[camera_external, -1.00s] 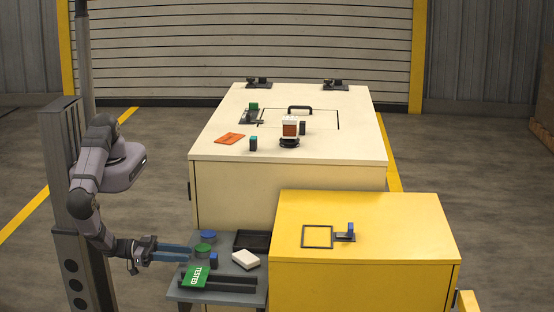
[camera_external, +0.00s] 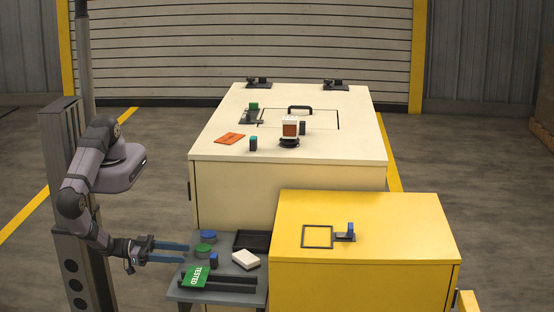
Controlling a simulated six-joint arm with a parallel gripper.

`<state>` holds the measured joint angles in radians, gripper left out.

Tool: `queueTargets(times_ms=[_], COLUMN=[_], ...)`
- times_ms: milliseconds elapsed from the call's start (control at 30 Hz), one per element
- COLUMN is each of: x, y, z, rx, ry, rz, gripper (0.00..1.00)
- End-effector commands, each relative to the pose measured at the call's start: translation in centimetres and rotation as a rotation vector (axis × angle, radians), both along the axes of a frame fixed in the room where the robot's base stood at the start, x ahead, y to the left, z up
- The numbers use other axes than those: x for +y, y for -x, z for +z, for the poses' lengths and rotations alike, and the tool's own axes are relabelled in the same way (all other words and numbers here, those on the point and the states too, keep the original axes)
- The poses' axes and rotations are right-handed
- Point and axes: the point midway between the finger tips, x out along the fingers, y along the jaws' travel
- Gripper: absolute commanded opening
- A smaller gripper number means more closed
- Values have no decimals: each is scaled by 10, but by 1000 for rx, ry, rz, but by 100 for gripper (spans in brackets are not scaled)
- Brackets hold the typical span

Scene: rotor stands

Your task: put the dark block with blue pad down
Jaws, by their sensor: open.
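A small dark block with a blue pad (camera_external: 213,259) stands upright on the grey side shelf (camera_external: 228,268), just behind the green TESTED card (camera_external: 196,276). Another blue-topped dark piece (camera_external: 350,229) stands on a dark stand on the yellow cabinet. My gripper (camera_external: 186,253) is open and empty, with its two blue fingers pointing right at the shelf's left edge. It is to the left of the block and apart from it.
The shelf also holds blue (camera_external: 208,236) and green (camera_external: 203,250) round pieces, a black tray (camera_external: 252,241) and a white block (camera_external: 246,261). The yellow cabinet (camera_external: 400,250) adjoins it on the right. A cream cabinet (camera_external: 225,180) stands behind with several small items.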

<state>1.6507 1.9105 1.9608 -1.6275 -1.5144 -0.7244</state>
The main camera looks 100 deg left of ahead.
Motion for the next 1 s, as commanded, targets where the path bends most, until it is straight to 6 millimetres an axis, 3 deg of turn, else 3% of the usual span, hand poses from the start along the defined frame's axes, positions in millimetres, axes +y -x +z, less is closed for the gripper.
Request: queueTargets(times_ms=[400, 700, 1000], x=[1, 2, 2], y=[-25, -44, -51], z=[9, 15, 20], rx=[162, 296, 345], ry=[-78, -37, 3], rz=[15, 10, 2], gripper=[47, 47, 47])
